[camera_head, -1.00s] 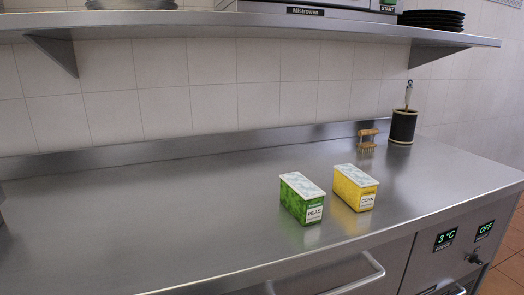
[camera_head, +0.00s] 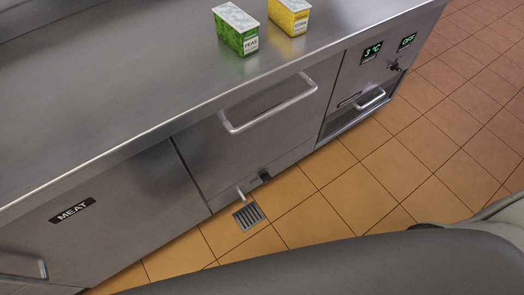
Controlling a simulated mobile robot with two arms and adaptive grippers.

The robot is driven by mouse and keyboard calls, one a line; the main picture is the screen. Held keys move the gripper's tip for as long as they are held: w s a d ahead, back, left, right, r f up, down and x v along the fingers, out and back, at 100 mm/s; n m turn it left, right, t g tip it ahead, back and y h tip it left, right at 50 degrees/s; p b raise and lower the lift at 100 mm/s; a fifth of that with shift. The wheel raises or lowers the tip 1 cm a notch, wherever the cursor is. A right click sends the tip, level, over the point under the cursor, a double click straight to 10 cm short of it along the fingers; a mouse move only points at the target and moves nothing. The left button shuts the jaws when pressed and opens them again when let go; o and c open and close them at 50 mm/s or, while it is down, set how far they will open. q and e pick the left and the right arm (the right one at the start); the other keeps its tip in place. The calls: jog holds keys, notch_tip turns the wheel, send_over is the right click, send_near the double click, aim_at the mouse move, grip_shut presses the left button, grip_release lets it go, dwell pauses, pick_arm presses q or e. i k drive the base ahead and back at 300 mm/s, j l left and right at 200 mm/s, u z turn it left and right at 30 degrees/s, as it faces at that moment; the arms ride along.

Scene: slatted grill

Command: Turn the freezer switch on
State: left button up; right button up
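A small dark switch knob (camera_head: 394,67) sits on the front panel at the right end of the steel counter. Above it a green-lit display (camera_head: 407,41) reads OFF. A second display (camera_head: 372,52) to its left reads 3 °C. The small labels under the displays are too small to read. Neither of my grippers is in view.
A green peas box (camera_head: 236,30) and a yellow corn box (camera_head: 289,15) stand on the counter (camera_head: 120,75). Drawer handles (camera_head: 268,108) stick out from the front. A floor drain (camera_head: 248,216) lies below. The tiled floor (camera_head: 450,130) at right is clear.

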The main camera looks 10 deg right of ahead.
aim_at(395, 67)
jog(key=z, duration=1.5)
jog(key=i+l, duration=0.15)
jog(key=j+u, duration=0.05)
